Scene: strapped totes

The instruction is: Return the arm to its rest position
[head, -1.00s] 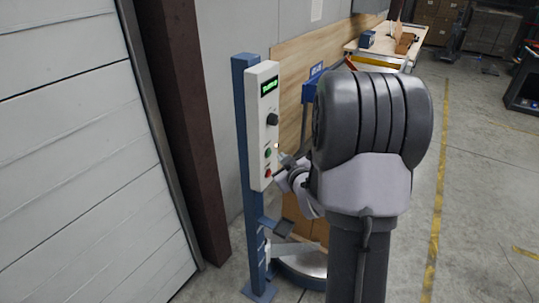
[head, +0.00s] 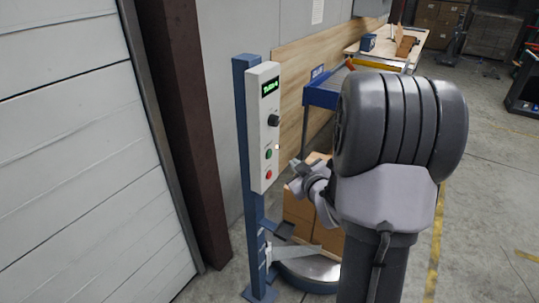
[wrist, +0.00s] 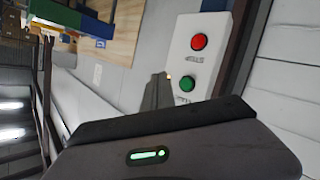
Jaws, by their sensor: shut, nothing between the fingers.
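My gripper (head: 297,165) is in the head view just right of the control box, its tip apart from the box face. It looks shut and empty. The wrist view shows its narrow grey tip (wrist: 155,92) beside the green button. My dark, ribbed arm fills the right centre of the head view and hides part of what stands behind it. The white control box (head: 262,137) on a blue post has a lit green display (head: 270,88), a black knob (head: 273,121), a green button (head: 268,154) and a red button (head: 268,175). Both buttons also show, sideways, in the wrist view.
A brown column (head: 187,120) and a white ribbed door (head: 65,160) stand at left. Cardboard boxes (head: 300,207) and a round grey-topped base (head: 312,268) lie low beside the post. A blue-framed conveyor (head: 322,95) and a workbench (head: 385,43) stand behind.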

